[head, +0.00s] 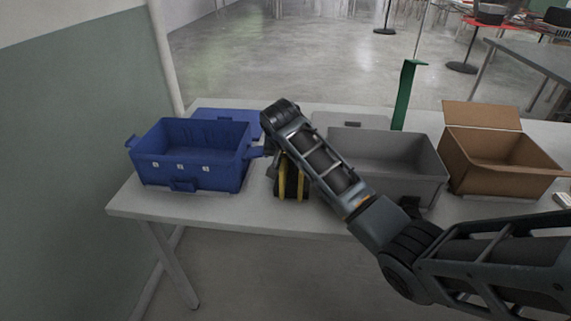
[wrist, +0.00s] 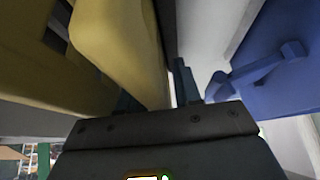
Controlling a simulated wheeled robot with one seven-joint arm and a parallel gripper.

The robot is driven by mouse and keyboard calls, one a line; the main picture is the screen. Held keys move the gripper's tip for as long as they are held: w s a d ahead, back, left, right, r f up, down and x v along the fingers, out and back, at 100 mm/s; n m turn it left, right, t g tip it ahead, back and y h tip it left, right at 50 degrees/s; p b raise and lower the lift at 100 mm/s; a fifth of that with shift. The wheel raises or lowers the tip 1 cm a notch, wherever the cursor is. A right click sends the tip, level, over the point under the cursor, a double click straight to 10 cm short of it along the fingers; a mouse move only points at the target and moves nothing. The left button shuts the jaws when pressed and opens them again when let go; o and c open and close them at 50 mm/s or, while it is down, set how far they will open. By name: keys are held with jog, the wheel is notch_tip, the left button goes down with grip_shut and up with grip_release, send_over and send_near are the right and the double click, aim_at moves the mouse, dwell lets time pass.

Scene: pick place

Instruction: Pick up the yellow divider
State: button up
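The yellow divider (head: 301,184) stands on the table between the blue bin and the grey bin, partly hidden by my arm. Dark parts show between its yellow upright pieces. In the wrist view, the yellow divider (wrist: 118,45) fills the upper left, very close to the camera. My gripper (wrist: 156,92) has its two fingers apart, with a yellow edge reaching down between them. A gap shows between the yellow surface and the right finger. In the head view, the fingers are mostly hidden by my arm.
A blue bin (head: 208,178) stands close on the left; its side and handle (wrist: 262,68) show at right in the wrist view. A grey bin (head: 412,184) and an open cardboard box (head: 505,178) stand on the right. The white table's (head: 225,219) front edge is clear.

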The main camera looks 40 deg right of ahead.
grip_shut()
jog(key=shift+r, duration=0.1)
